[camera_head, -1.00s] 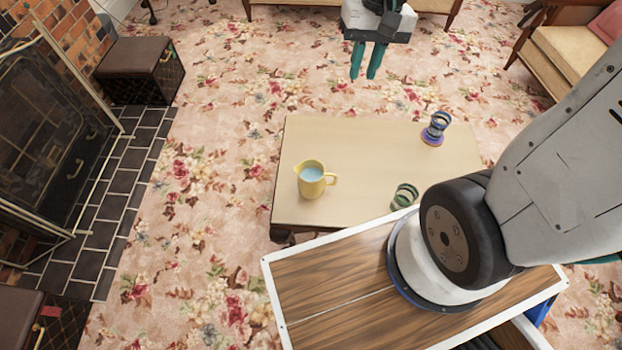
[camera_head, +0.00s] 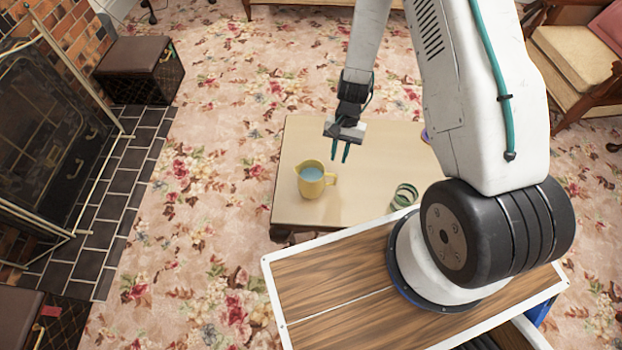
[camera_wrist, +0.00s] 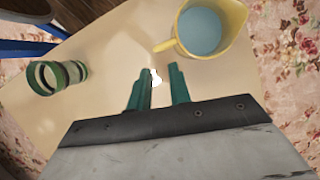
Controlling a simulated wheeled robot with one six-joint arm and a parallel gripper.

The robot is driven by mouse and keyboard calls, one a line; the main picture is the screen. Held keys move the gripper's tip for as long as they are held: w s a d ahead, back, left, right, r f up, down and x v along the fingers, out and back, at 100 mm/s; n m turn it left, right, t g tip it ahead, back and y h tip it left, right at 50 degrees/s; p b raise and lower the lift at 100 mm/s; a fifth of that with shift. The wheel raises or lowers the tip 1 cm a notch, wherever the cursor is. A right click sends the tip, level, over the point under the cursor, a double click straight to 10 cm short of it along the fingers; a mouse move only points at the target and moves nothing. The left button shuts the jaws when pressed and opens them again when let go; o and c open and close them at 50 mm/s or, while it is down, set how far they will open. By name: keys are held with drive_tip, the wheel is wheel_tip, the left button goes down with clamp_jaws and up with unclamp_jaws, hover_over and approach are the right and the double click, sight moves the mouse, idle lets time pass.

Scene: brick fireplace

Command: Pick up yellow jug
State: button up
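The yellow jug (camera_head: 311,187) stands upright on the left part of the low table (camera_head: 360,205), its handle to the right and something light blue inside. In the wrist view the jug (camera_wrist: 235,50) is at the upper right, close to but apart from the fingers. My gripper (camera_head: 339,156) is just above and to the right of the jug, over the table. Its two teal fingers are apart with nothing between them, as the wrist view (camera_wrist: 159,85) also shows.
A green striped cup-like object (camera_head: 404,196) is at the table's front; it also shows in the wrist view (camera_wrist: 58,76). Another item at the table's right is mostly hidden behind my arm. A dark box (camera_head: 137,70) stands by the fireplace. Carpet left of the table is clear.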

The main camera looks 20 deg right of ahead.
drive_tip(key=x, duration=0.9)
drive_tip(key=shift+s+d+f, duration=0.1)
drive_tip(key=shift+d+f, duration=0.05)
drive_tip(key=shift+f, duration=0.2)
clamp_jaws()
